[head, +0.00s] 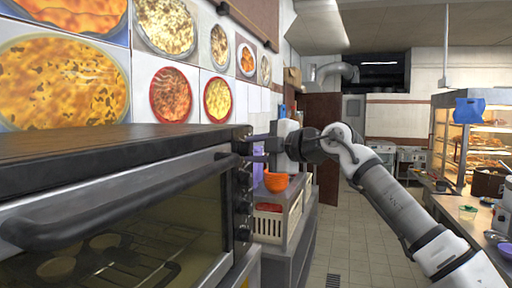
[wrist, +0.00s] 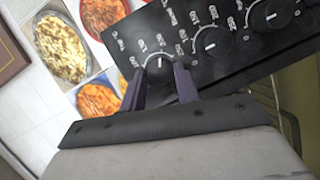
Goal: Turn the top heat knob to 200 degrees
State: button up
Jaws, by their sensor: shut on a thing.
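The oven's control panel (wrist: 190,52) is black with white markings and dark round knobs. The top heat knob (wrist: 158,64) is at the left end of the row in the wrist view, with a small pale mark on its face. My gripper (wrist: 160,78) has one purple finger on each side of this knob and is shut on it. In the head view my gripper (head: 252,148) reaches from the right to the panel's upper end, hiding most of the top knob.
Lower knobs (head: 243,207) run down the panel below my gripper. The oven's door handle (head: 110,205) juts out at left. An orange bowl (head: 276,182) and a cream crate (head: 268,226) stand just beyond the oven. The tiled floor (head: 350,235) is open.

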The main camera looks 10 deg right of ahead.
jog(key=shift+r+m, duration=0.1)
jog(key=shift+m, duration=0.3)
jog(key=o, duration=1)
jog(key=b+v, duration=0.4)
jog(key=v, duration=0.9)
jog(key=shift+s+d+r, duration=0.2)
jog(key=shift+s+d, duration=0.05)
jog(key=shift+d, duration=0.05)
